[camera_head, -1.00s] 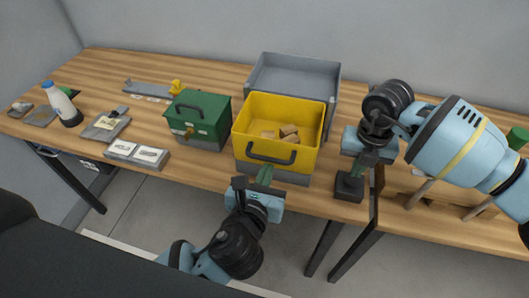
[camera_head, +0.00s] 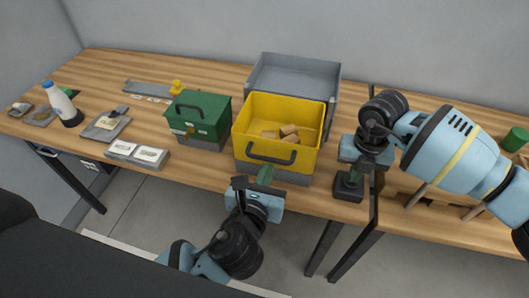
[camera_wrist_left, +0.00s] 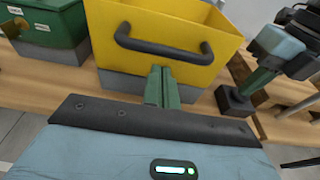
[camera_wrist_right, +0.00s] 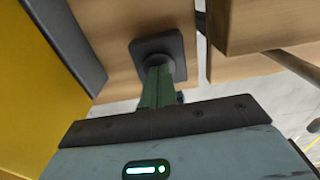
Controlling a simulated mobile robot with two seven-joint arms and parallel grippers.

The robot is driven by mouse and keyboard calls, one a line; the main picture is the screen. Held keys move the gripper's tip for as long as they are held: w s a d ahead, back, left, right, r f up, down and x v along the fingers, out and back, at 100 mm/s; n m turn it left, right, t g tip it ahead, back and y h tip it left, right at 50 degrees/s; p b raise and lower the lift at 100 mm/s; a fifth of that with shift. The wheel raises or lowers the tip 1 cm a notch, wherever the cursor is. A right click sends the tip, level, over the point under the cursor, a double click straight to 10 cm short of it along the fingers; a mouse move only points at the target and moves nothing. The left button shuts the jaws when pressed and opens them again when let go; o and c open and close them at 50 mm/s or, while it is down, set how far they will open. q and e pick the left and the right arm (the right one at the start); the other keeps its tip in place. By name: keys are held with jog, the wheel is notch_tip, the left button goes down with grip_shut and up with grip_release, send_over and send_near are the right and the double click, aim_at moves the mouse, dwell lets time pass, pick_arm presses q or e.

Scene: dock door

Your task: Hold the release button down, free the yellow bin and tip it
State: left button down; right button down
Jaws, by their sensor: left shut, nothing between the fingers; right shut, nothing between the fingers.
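The yellow bin (camera_head: 262,142) stands upright in a grey base (camera_head: 288,176) at the table's front, with several wooden blocks (camera_head: 288,131) inside. Its dark handle (camera_head: 270,159) is on the front wall. My left gripper (camera_head: 264,175) is shut and empty in front of the bin. In the left wrist view its fingertips (camera_wrist_left: 160,75) show just below the handle (camera_wrist_left: 163,48). My right gripper (camera_head: 355,174) is shut and empty, pointing down at the black button box (camera_head: 348,191). In the right wrist view its fingertips (camera_wrist_right: 157,76) overlap the box's round top (camera_wrist_right: 151,58); contact is unclear.
A grey open tray (camera_head: 295,72) stands behind the bin. A green box (camera_head: 198,115) with a handle is to its left. Further left are a block with white labels (camera_head: 138,154), a clipboard-like item (camera_head: 106,126) and a bottle (camera_head: 63,106). Wooden pieces lie near my right arm.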

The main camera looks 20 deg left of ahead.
aim_at(273, 146)
pick_arm(q)
jog(key=shift+r, duration=0.15)
pick_arm(e)
jog(key=shift+f, duration=0.1)
pick_arm(q)
notch_tip(273, 146, up, 6)
dwell(1.5)
jog(key=shift+f, duration=1.05)
jog(key=shift+s, duration=0.1)
jog(key=s, duration=0.7)
jog(key=shift+s, duration=0.4)
dwell(0.4)
